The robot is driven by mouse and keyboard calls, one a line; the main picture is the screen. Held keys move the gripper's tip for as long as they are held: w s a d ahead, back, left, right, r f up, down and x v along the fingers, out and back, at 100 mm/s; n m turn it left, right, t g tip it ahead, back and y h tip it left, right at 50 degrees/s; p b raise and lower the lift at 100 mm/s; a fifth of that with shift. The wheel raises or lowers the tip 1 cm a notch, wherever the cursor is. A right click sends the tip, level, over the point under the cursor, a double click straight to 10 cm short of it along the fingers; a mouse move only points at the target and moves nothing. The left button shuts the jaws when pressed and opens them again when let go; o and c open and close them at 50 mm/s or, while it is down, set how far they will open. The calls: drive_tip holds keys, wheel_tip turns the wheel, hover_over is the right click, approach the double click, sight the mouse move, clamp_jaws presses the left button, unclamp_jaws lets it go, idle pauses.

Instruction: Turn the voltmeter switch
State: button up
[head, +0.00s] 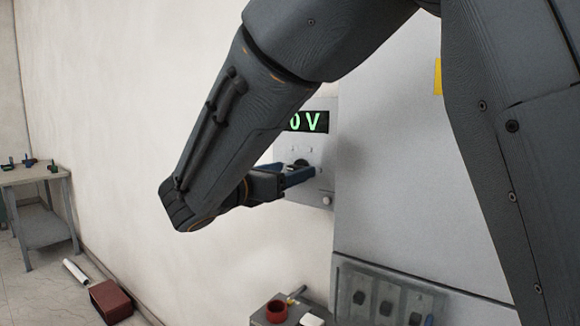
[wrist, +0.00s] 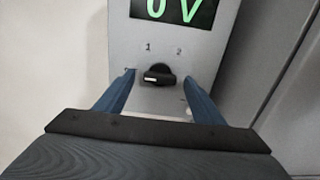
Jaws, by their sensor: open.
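The voltmeter panel (wrist: 200,50) is a light grey box on the wall, with a dark display (wrist: 175,10) showing a green "0 V". The display also shows in the head view (head: 308,122). Below it is the black rotary switch (wrist: 158,75), with the marks "1" and "2" above it. Its white pointer line lies toward the left. My gripper (wrist: 158,92) is open, with one blue finger on each side of the switch and a gap to the knob. In the head view my gripper (head: 300,178) is at the panel, and my arm hides part of the panel.
A large grey cabinet (head: 400,190) stands right of the panel, with several dark switches low on it. A small table (head: 285,308) with a red ring (head: 277,311) is below. A workbench (head: 38,180) and a red-brown box (head: 110,302) are at the left.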

drive_tip(key=shift+w+d, duration=0.25)
drive_tip(key=shift+w, duration=0.1)
drive_tip(key=c, duration=1)
drive_tip(key=shift+c, duration=0.2)
drive_tip(key=m+b, duration=1.1)
drive_tip(key=b, duration=0.4)
drive_tip(key=shift+f+m, duration=0.15)
drive_tip(key=shift+m, duration=0.15)
drive_tip(key=shift+s+b, duration=0.1)
drive_tip(key=shift+b, duration=0.3)
